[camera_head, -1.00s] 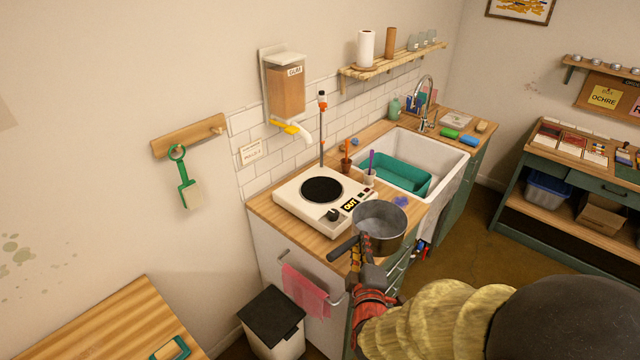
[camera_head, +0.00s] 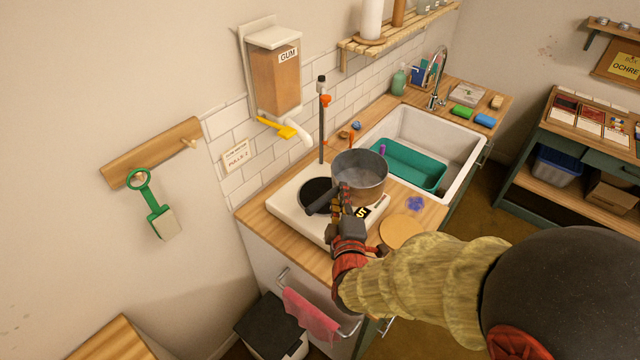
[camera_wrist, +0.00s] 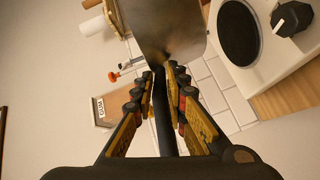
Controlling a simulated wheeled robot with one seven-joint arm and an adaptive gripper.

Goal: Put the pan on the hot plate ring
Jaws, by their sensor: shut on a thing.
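The grey pan (camera_head: 361,176) is up in the air over the right part of the white hot plate (camera_head: 284,207). My gripper (camera_head: 343,204) is shut on the pan's dark handle. The round black ring (camera_head: 315,196) shows to the left of the pan, partly hidden by the handle. In the wrist view the handle (camera_wrist: 162,110) runs between my two fingers, and the pan (camera_wrist: 168,30) is beyond them. The ring (camera_wrist: 238,33) lies to the right there, apart from the pan, beside the black knob (camera_wrist: 291,18).
A gum dispenser (camera_head: 275,80) with a yellow lever hangs on the wall behind the hot plate. An upright rod (camera_head: 322,120) stands behind the plate. The sink (camera_head: 465,150) is to the right. A round tan disc (camera_head: 402,231) lies on the counter at front right.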

